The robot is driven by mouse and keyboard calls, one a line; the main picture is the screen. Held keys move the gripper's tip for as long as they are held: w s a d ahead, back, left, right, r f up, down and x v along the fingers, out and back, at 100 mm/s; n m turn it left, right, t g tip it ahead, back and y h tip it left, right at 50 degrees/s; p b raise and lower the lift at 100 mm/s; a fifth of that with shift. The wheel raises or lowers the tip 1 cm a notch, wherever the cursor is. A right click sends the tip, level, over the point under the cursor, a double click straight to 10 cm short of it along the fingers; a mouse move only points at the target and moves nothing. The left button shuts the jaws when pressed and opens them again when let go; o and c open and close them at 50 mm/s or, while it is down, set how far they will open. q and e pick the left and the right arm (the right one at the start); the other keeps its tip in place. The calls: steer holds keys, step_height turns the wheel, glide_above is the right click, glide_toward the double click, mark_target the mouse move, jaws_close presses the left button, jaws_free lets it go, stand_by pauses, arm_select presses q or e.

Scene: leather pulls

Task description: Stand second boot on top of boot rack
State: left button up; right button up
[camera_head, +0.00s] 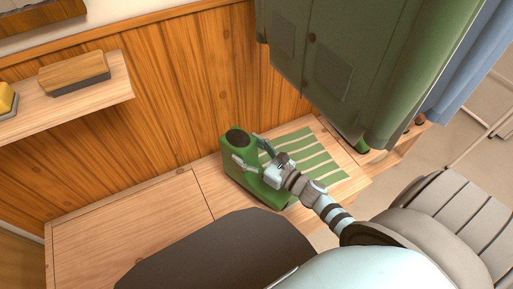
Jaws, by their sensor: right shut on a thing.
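A green boot (238,170) stands upright, its dark round opening facing up and its toe toward the lower right. My right gripper (258,160) is shut on the boot's upper part from the right, and its fingers cover some of the side. The boot is over the low wooden bench, at the left edge of a green-and-pale striped area (318,166). I cannot tell whether its sole touches the surface. The striped area may be the rack top. Another small green piece (362,146) shows beneath the hanging coat, mostly hidden. My left gripper is out of view.
A green coat (335,60) and blue cloth (470,75) hang at the upper right, close above the bench. A wall shelf (110,92) with a brush (75,74) is at the left. The bench's left part (130,225) is bare. A slatted grey seat (460,210) is at the right.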

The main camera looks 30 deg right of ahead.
mark_target(251, 161)
step_height(251, 161, down, 5)
steer(key=shift+w+d+f+b, duration=0.1)
steer(key=shift+b, duration=1)
steer(key=shift+f+b, duration=0.25)
steer(key=shift+b, duration=0.05)
steer(key=o, duration=2)
steer(key=shift+c, duration=0.2)
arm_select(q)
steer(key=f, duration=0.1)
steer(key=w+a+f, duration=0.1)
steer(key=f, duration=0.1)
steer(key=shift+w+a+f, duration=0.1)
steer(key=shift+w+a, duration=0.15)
